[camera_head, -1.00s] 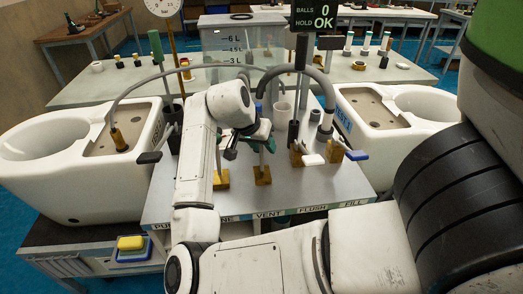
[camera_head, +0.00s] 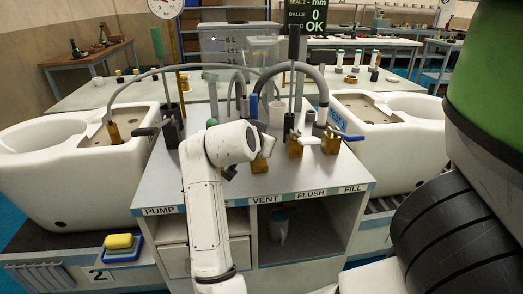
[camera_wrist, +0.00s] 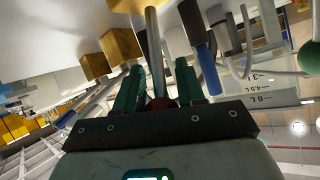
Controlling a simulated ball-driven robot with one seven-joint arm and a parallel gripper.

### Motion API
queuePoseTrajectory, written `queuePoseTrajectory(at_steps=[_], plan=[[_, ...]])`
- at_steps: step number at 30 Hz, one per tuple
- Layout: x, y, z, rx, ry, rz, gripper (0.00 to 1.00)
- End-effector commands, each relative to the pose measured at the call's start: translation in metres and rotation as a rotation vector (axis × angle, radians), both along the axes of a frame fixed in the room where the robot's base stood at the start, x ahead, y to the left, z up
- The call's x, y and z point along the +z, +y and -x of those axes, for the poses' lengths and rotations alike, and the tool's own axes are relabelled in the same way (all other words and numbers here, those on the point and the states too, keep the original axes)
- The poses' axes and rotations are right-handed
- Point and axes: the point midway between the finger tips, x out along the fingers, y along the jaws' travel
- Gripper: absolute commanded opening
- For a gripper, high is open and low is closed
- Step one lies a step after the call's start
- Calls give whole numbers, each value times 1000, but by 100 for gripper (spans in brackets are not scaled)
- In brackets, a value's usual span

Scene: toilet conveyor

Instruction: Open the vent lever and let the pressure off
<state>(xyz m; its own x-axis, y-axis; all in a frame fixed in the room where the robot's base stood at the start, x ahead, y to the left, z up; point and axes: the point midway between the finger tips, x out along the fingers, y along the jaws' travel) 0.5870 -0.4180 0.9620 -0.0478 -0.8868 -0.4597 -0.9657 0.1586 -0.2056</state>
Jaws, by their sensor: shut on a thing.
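In the wrist view my gripper (camera_wrist: 158,92) has its green fingers around a thin metal lever with a red knob (camera_wrist: 160,103). The picture is upside down, so the lever stands roughly upright. In the head view the brass block (camera_head: 259,166) above the VENT label (camera_head: 264,198) shows beside my arm.
Beside the held lever stands a blue handle (camera_wrist: 205,58). Brass blocks for FLUSH (camera_head: 296,148) and FILL (camera_head: 331,144) are to the right. Hoses arch over the bench. White toilets (camera_head: 75,165) flank it. A green ball (camera_head: 212,122) is close to my arm.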

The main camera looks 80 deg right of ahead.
Motion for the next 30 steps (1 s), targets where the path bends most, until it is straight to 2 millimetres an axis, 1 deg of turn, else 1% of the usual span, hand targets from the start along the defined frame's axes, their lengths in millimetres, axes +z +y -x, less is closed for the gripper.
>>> queuePoseTrajectory(at_steps=[1,9,22,23,28,30], plan=[[-4,1,0,1,-6,19,0],[-1,4,2,0,-26,65,0],[-1,4,2,-2,-27,69,0],[-1,4,2,-2,-27,69,42],[-1,4,2,-1,-27,68,58],[-1,4,2,-1,-27,67,60]])
